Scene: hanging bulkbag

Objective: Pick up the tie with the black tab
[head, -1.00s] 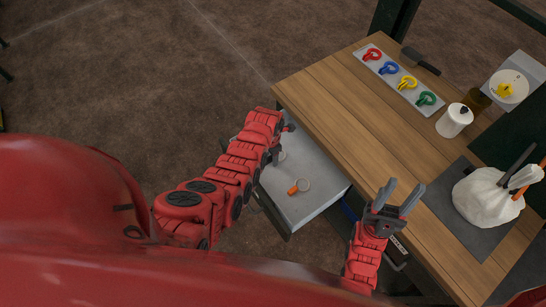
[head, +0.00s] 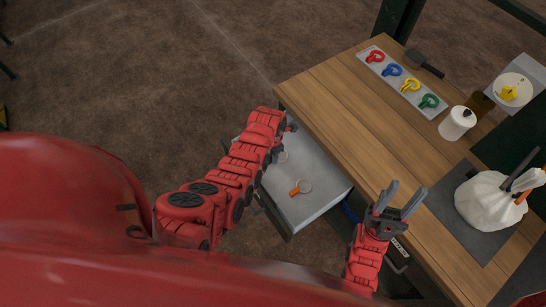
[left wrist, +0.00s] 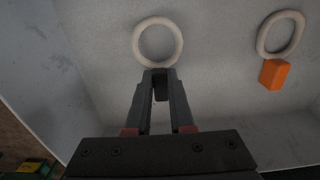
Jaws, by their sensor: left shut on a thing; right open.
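The tie with the black tab is a pale ring (left wrist: 157,42) with a dark tab (left wrist: 160,93) in the left wrist view. My left gripper (left wrist: 159,76) is shut on the tab, and the ring sticks out past the fingertips over the drawer floor. In the head view, part of this ring (head: 283,157) shows beside my left gripper (head: 277,154), whose fingers are mostly hidden. Another tie with an orange tab (left wrist: 274,74) lies to the right in the same drawer. My right gripper (head: 399,198) is open and empty near the table's front edge.
The open grey drawer (head: 318,204) sits under the wooden table (head: 345,130). On the table are a tray (head: 390,66) of coloured clips, a white bottle (head: 456,124), and a white bag (head: 487,203) holding tools on a dark mat.

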